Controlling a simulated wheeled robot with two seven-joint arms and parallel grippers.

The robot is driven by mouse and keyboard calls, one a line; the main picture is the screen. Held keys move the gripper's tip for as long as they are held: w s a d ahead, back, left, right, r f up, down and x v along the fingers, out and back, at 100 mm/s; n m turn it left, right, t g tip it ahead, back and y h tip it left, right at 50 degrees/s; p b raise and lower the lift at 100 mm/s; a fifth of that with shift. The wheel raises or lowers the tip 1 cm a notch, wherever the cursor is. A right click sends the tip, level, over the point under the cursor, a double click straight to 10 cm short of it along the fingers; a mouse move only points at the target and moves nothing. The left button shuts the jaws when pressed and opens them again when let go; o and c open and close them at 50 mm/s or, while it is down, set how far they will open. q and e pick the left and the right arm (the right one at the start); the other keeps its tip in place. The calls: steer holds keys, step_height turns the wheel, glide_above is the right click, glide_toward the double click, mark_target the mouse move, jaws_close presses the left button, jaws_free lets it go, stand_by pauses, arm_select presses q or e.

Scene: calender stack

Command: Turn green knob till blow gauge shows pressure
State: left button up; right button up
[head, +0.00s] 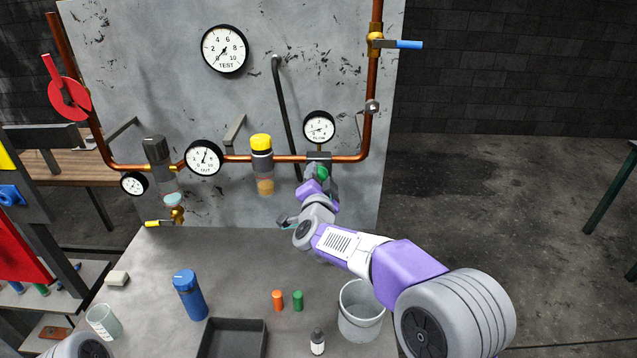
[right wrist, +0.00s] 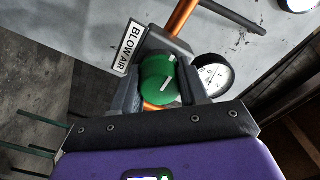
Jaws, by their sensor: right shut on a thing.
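The green knob (head: 321,172) sits on a dark valve body under the copper pipe on the grey panel. In the right wrist view the green knob (right wrist: 157,88), with white marks on it, lies between the fingers beside a BLOW AIR label (right wrist: 131,47). My right gripper (right wrist: 158,98) is shut on the knob; in the head view the gripper (head: 322,180) partly hides it. The blow gauge (head: 319,126) is just above the valve; its needle slants, but the exact reading is too small to tell. The gauge also shows in the right wrist view (right wrist: 214,73), partly hidden. My left gripper is out of view.
The copper pipe (head: 225,159) carries a yellow-capped regulator (head: 261,144) and an OUT gauge (head: 203,158) to the left. A blue-handled valve (head: 405,44) is at upper right. A bucket (head: 361,312), blue bottle (head: 190,295) and dark tray (head: 232,339) stand on the bench below.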

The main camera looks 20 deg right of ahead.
stand_by(0.3)
steer(key=o, duration=1.1)
steer(key=shift+c, duration=0.2)
steer(key=v, duration=0.7)
steer(key=shift+s, duration=0.3)
steer(key=shift+a+r, duration=0.1)
steer(key=shift+a, duration=0.05)
